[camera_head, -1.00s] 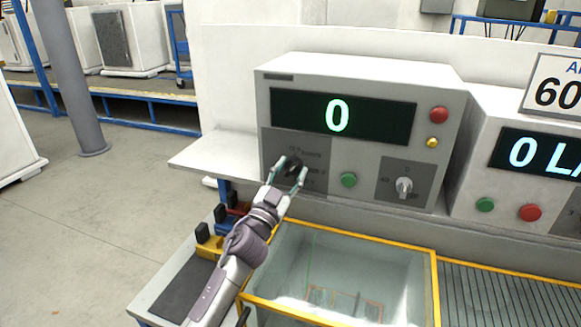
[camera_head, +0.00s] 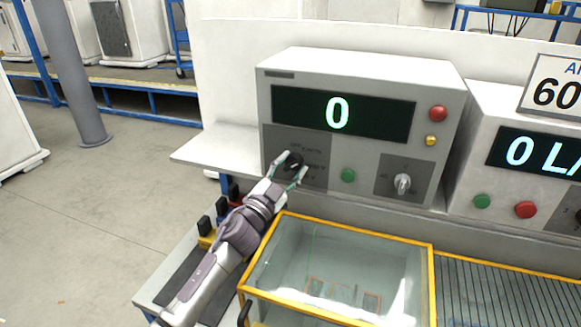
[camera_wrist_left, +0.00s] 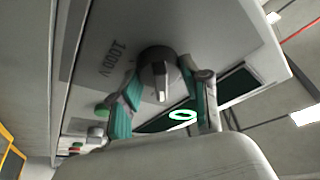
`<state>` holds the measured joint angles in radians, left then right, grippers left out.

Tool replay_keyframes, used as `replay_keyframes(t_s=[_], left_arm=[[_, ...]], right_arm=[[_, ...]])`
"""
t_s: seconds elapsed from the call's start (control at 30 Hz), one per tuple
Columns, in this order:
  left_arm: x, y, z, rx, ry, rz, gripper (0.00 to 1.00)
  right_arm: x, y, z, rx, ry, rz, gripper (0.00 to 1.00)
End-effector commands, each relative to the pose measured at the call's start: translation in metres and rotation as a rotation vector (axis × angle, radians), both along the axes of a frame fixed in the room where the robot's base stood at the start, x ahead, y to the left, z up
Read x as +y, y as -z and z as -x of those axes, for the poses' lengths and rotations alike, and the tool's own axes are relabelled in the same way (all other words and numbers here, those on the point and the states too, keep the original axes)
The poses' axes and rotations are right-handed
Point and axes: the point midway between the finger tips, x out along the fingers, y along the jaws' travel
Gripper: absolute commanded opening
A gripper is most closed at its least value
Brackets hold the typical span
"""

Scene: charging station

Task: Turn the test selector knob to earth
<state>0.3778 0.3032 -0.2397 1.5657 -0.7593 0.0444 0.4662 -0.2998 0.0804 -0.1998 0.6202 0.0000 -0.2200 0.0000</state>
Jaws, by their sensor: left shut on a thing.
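The dark test selector knob (camera_head: 292,160) is on the dark grey panel at the lower left of the left test unit. Printed labels surround it, an earth label above and voltage marks at its right. My left gripper (camera_head: 292,167) is at the knob, shut on it, one finger on each side. In the left wrist view the round black knob (camera_wrist_left: 158,62) sits between the green-padded fingers (camera_wrist_left: 162,78). Its pale pointer mark faces the bottom of that view, and a 1000 V label is beside it. My right gripper is out of view.
The test unit (camera_head: 360,68) shows a green 0 on its display (camera_head: 338,114). A green button (camera_head: 348,175) and a second, grey knob (camera_head: 402,184) are right of the gripper. A yellow-edged clear box (camera_head: 340,262) stands below, in front.

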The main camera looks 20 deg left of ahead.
Motion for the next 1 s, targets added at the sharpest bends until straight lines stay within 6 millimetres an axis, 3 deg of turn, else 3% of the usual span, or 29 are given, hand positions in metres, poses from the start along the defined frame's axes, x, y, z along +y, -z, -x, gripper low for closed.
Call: replay_keyframes(t_s=[0.03, 0.07, 0.2, 0.63, 1.0], left_arm=[[0.0, 0.001, 0.0, 0.001, 0.0, 0.0, 0.12], [0.0, 0.001, 0.0, 0.001, 0.0, 0.0, 0.48], [0.0, 0.001, 0.0, 0.002, 0.0, 0.0, 0.71], [0.003, 0.004, 0.008, 0.002, 0.0, 0.0, 0.72], [0.022, 0.028, 0.077, 0.005, 0.0, 0.001, 0.72]], right_arm=[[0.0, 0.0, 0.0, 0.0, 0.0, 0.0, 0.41], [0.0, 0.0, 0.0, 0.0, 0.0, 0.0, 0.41], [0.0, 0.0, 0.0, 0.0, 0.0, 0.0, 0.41], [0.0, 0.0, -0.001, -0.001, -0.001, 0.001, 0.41], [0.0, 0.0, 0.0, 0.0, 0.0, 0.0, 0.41]])
